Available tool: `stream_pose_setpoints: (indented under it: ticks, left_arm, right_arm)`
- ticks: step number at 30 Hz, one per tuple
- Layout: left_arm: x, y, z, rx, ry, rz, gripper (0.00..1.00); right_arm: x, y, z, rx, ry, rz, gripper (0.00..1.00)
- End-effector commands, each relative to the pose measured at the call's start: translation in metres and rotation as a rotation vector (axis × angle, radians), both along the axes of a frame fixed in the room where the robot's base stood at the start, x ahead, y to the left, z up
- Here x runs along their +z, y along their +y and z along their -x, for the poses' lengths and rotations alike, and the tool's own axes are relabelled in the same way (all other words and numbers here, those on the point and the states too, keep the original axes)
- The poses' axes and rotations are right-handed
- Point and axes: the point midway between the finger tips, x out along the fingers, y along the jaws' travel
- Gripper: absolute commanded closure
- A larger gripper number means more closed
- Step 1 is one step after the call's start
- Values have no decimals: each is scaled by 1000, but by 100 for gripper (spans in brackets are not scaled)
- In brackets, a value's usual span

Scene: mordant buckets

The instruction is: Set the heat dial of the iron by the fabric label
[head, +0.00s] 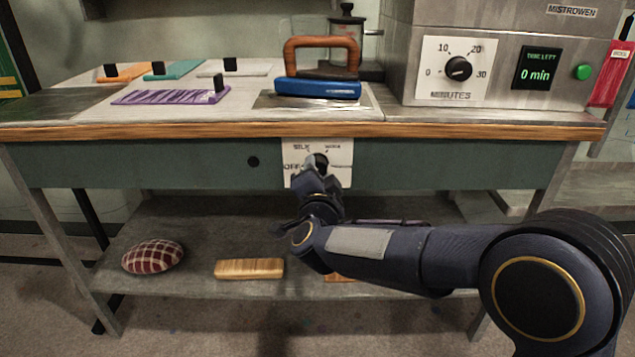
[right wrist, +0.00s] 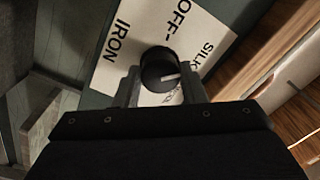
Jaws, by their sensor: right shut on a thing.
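The iron (head: 318,88) with a brown handle and blue body rests on a metal plate at the table's back middle. Its white dial plate (head: 335,178) is on the table's green front, with OFF, SILK and WOOL readable. The black heat dial (right wrist: 153,62) shows in the right wrist view; its white pointer line points right, near SILK and the partly hidden lettering below it. Exactly which mark it meets I cannot tell. My right gripper (head: 317,168) is shut on the dial, one finger on each side. A purple patterned fabric (head: 165,97) lies left of the iron; no readable label shows. My left gripper is out of view.
Orange (head: 127,72), teal (head: 178,69) and pale (head: 250,69) cloths lie at the back left. A grey machine with a minutes dial (head: 458,68) stands right. A checked cushion (head: 153,256) and wooden block (head: 249,268) lie on the lower shelf.

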Motion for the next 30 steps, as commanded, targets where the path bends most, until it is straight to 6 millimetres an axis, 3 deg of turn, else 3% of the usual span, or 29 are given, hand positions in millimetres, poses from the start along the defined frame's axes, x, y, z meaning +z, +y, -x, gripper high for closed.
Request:
stream_pose_setpoints:
  ticks: [10,26,27,30]
  left_arm:
    - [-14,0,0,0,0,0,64]
    - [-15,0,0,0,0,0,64]
    - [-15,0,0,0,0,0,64]
    - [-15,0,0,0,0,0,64]
  right_arm:
    - [-1,0,0,0,2,-139,85]
    - [-1,0,0,1,2,-162,85]
    - [-1,0,0,1,2,-162,60]
    - [-1,0,0,1,2,-161,47]
